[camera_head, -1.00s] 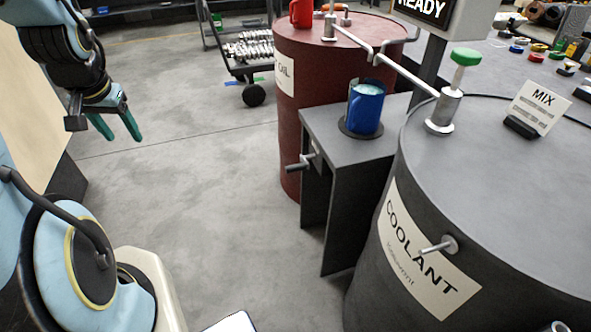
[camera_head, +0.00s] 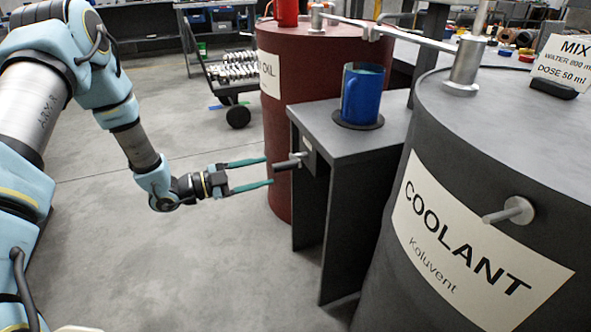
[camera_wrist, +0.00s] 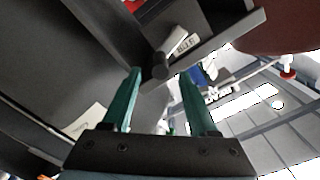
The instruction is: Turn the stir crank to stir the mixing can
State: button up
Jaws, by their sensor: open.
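The stir crank (camera_head: 289,164) sticks out from the left side of the dark grey stand, with a dark handle. In the wrist view the crank's handle (camera_wrist: 160,66) shows between and just beyond my fingertips. My gripper (camera_head: 268,171) is open, its two green fingers pointing at the crank, one above and one below its level. I cannot tell whether they touch it. It also shows in the wrist view (camera_wrist: 162,80). The blue mixing can (camera_head: 362,97) stands upright on a dark round pad on top of the stand (camera_head: 340,143), with pale liquid inside.
The grey coolant barrel (camera_head: 447,183) stands close at the right, with a peg (camera_head: 508,211) on its side. The red oil barrel (camera_head: 318,69) stands behind the stand. A metal pipe (camera_head: 400,37) runs above. The floor at left is open.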

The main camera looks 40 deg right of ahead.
aim_at(297, 164)
jog(key=x, duration=1)
jog(key=shift+c, duration=0.2)
grip_shut()
